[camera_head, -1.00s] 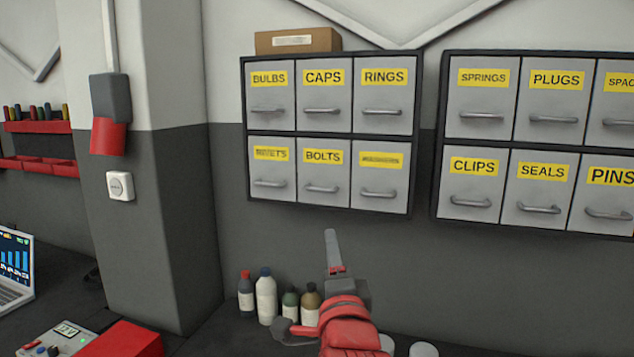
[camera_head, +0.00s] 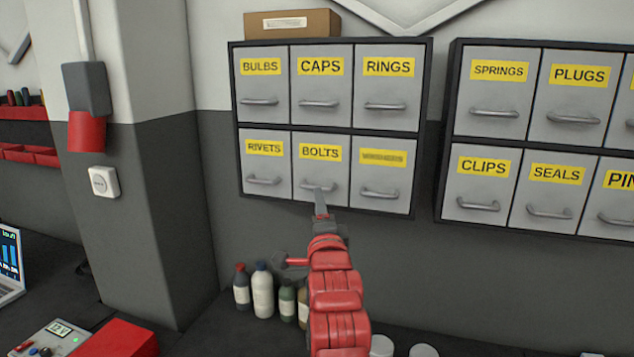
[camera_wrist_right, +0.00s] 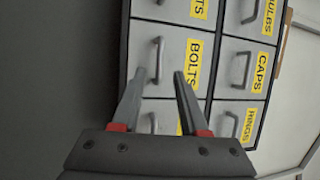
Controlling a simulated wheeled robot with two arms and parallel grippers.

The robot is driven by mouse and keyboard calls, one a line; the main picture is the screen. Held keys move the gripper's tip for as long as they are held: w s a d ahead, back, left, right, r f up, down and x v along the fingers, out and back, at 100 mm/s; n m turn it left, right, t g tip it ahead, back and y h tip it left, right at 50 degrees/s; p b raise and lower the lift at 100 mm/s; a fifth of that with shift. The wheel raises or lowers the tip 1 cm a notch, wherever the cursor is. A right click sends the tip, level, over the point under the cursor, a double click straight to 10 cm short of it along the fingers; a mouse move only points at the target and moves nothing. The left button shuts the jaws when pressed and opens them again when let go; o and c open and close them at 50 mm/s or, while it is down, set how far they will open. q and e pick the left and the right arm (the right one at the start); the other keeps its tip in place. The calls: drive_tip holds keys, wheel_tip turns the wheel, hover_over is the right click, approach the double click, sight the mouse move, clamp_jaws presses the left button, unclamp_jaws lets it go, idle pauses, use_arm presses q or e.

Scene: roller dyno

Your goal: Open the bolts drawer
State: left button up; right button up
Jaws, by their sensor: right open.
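The bolts drawer (camera_head: 320,169) is in the bottom row, middle, of the left wall cabinet, and it is shut. Its grey bar handle (camera_head: 318,187) shows just at the tip of my right gripper (camera_head: 320,200) in the head view. In the right wrist view the right gripper (camera_wrist_right: 161,82) is open, its two fingers pointing at the bolts drawer (camera_wrist_right: 177,60). The bolts handle (camera_wrist_right: 158,58) appears near the left finger's tip, roughly between the fingers. I cannot tell whether a finger touches it. My left gripper is not in view.
The rivets drawer (camera_head: 264,162) and a drawer with a blurred label (camera_head: 381,175) flank it, both shut. A second cabinet (camera_head: 540,140) hangs to the right. Several bottles (camera_head: 262,290) stand on the bench below. A cardboard box (camera_head: 292,23) sits on top.

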sight(327, 163)
drive_tip(key=shift+p+x, duration=1.05)
drive_tip(key=shift+x, duration=1.7)
clamp_jaws()
